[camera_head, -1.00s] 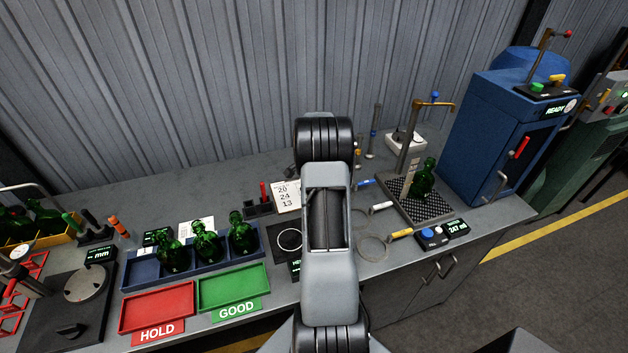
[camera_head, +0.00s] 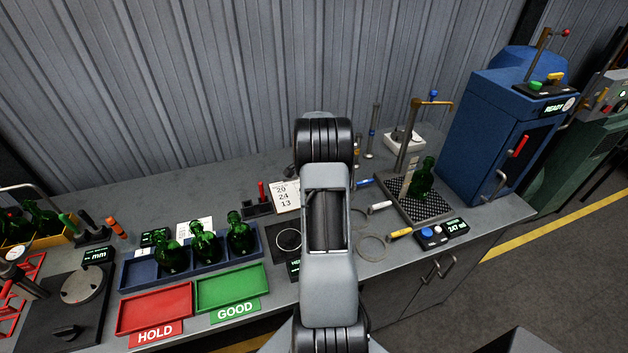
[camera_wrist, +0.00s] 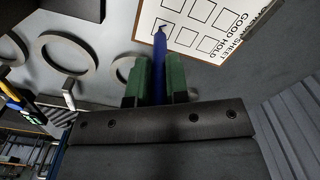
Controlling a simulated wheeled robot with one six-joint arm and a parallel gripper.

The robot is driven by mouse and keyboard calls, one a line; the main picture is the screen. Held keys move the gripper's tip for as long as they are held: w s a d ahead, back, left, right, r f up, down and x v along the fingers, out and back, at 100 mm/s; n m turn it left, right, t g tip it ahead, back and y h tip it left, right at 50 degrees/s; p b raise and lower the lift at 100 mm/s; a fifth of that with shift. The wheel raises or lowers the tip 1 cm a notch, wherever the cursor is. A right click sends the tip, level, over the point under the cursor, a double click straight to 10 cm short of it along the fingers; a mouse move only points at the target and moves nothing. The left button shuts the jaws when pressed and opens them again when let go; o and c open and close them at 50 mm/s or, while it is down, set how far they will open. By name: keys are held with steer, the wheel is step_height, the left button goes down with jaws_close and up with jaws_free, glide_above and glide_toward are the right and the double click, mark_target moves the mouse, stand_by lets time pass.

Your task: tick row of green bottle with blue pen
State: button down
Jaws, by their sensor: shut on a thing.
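In the wrist view my gripper (camera_wrist: 158,68), with green finger pads, is shut on the blue pen (camera_wrist: 158,48). The pen's dark tip points at a box near the edge of the white sheet (camera_wrist: 236,45), which has rows of boxes and the words GOOD and HOLD. Three green bottles (camera_head: 204,246) stand in a blue tray (camera_head: 146,279); another green bottle (camera_head: 423,178) stands on the perforated stand at the right.
A red HOLD tray (camera_head: 155,309) and a green GOOD tray (camera_head: 232,291) lie in front of the bottles. A number card (camera_head: 285,196) stands behind my arm's left side. A grey ring (camera_wrist: 67,62) shows near the pen. The blue machine (camera_head: 503,130) stands at the right.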

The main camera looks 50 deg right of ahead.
steer(key=shift+w+d, duration=0.25)
steer(key=shift+d, duration=0.35)
stand_by(1.0)
steer(key=shift+r, duration=0.1)
steer(key=shift+r+p, duration=1.55)
steer(key=shift+r, duration=1.4)
